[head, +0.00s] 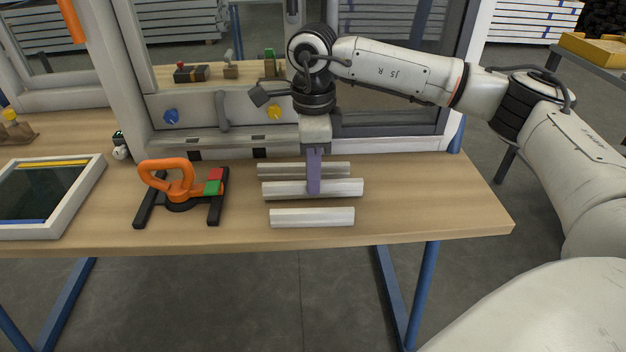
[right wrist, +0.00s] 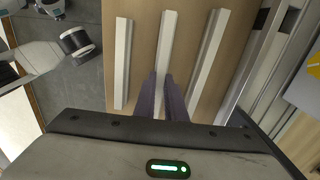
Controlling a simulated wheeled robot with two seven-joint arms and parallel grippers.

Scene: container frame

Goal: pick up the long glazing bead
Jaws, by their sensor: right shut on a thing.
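Three pale, straight glazing beads lie side by side on the workbench: a back bead (head: 270,168), a middle bead (head: 345,188) and a front bead (head: 312,217). The front one looks shortest; the middle one spans the most in the head view. My right gripper (head: 313,188) points down with its purple fingers shut on the middle bead near its centre. The right wrist view shows the fingers (right wrist: 168,88) around the middle bead (right wrist: 166,45), between the front bead (right wrist: 122,62) and the back bead (right wrist: 212,60). I cannot tell whether it is clear of the bench. My left gripper is not in view.
An orange-handled tool on a black stand (head: 172,184) stands left of the beads on the wooden bench (head: 420,205). A framed glass pane (head: 45,195) lies farther left. A large upright window frame (head: 390,145) stands behind the beads. The bench's right end is clear.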

